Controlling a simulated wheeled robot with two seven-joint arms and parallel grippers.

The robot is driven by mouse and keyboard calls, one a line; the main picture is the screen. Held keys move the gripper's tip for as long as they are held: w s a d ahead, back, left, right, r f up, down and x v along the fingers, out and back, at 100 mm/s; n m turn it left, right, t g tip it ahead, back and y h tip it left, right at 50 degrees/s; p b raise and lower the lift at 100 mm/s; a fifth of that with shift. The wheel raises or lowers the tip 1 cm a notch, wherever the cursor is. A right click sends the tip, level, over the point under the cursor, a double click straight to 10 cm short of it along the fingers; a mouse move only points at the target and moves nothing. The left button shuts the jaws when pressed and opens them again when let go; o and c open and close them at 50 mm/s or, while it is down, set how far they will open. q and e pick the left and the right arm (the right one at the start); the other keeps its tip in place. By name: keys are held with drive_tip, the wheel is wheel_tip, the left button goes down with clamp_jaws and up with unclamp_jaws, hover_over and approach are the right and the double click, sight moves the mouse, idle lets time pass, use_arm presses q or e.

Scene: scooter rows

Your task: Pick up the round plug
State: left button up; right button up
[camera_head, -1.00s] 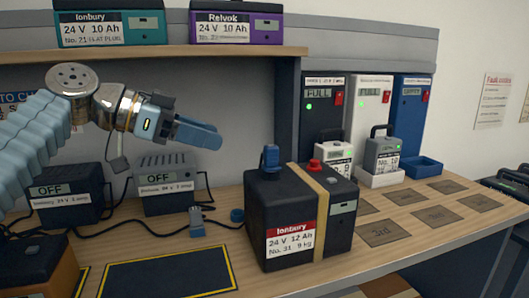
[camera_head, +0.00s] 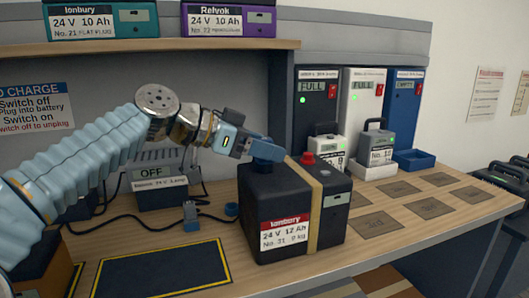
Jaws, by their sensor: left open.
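A small blue round plug (camera_head: 232,209) lies on the bench just left of the big black battery (camera_head: 290,238), at the end of a dark cable. A blue-grey plug (camera_head: 191,218) of a flatter, blocky shape lies to its left. My left gripper (camera_head: 272,151) is open, above the left part of the battery's top, in front of the battery's blue top fitting (camera_head: 266,163). It is higher than the round plug and to its right, apart from it. Whether the fingers touch the fitting cannot be told. My right gripper is out of view.
A charger marked OFF (camera_head: 160,190) stands behind the plugs, partly behind my left arm. A dark yellow-edged mat (camera_head: 150,272) lies in front. A shelf (camera_head: 150,47) with batteries runs above. Smaller batteries (camera_head: 377,147) stand at the right, near marked squares (camera_head: 430,208).

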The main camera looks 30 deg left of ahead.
use_arm(q)
clamp_jaws()
drive_tip(key=shift+r, duration=0.1)
